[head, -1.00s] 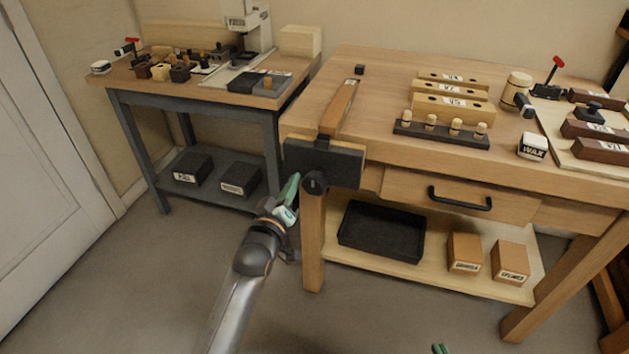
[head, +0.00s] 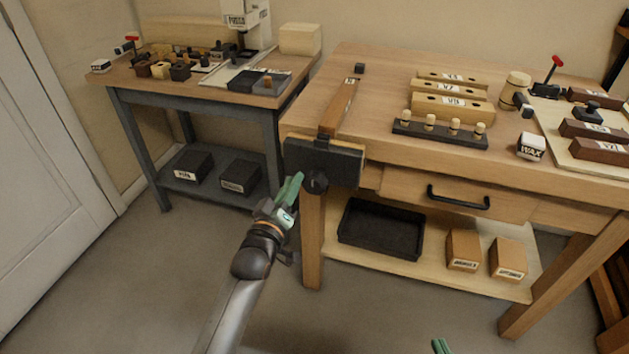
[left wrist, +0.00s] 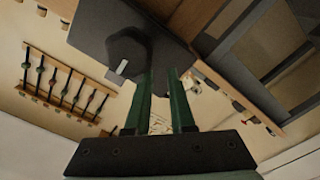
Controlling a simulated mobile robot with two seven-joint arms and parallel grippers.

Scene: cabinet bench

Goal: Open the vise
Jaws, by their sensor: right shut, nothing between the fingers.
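The vise (head: 322,162) is on the front left corner of the wooden bench. Its dark front jaw carries a round black knob (head: 316,182) low on its face. In the left wrist view the dark jaw plate (left wrist: 88,28) and the knob (left wrist: 127,50) with a pale mark show at the top. My left gripper (head: 294,187) is just left of the knob. Its green fingers (left wrist: 162,85) are apart with nothing visible between them. One finger overlaps the knob's edge in that view; I cannot tell whether they touch. My right gripper (head: 441,346) shows only its closed green tips at the bottom edge.
A brown wooden bar (head: 340,105) lies on the bench, reaching the vise. A drawer with a black handle (head: 459,198) is right of the vise. A black tray (head: 381,230) sits on the shelf below. A grey side table (head: 190,104) stands left; floor in front is open.

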